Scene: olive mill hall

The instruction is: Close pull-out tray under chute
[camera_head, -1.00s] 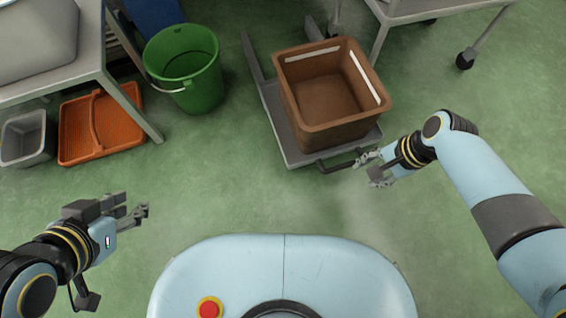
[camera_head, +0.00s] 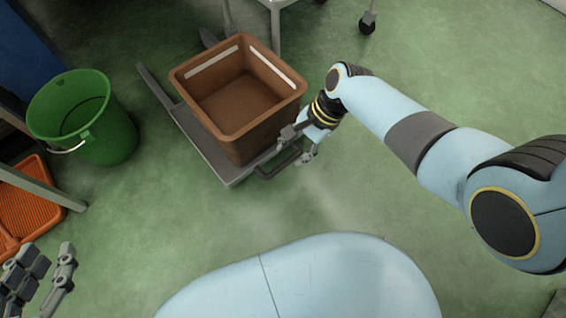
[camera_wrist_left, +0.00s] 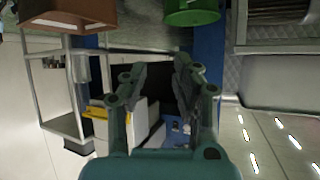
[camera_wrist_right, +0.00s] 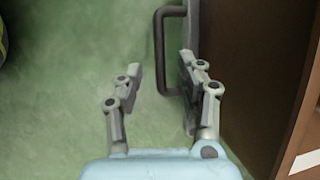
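The grey pull-out tray (camera_head: 192,138) is a low flat platform on the floor, carrying a brown crate (camera_head: 240,98). A dark handle (camera_head: 280,164) projects from its near edge. My right gripper (camera_head: 297,146) is beside the handle, at the crate's near right corner. In the right wrist view the fingers are open, and the handle (camera_wrist_right: 159,40) shows just beyond and between the fingertips; contact cannot be told. My left gripper (camera_head: 44,276) is over the floor at the lower left, far from the tray. Its fingers (camera_wrist_left: 155,72) are apart and empty in the left wrist view.
A green bucket (camera_head: 105,143) stands left of the tray, with an orange ribbed tray (camera_head: 28,208) behind a table leg (camera_head: 45,190). Grey legs and a castor (camera_head: 368,22) stand behind the crate. Floor in front and to the right is clear.

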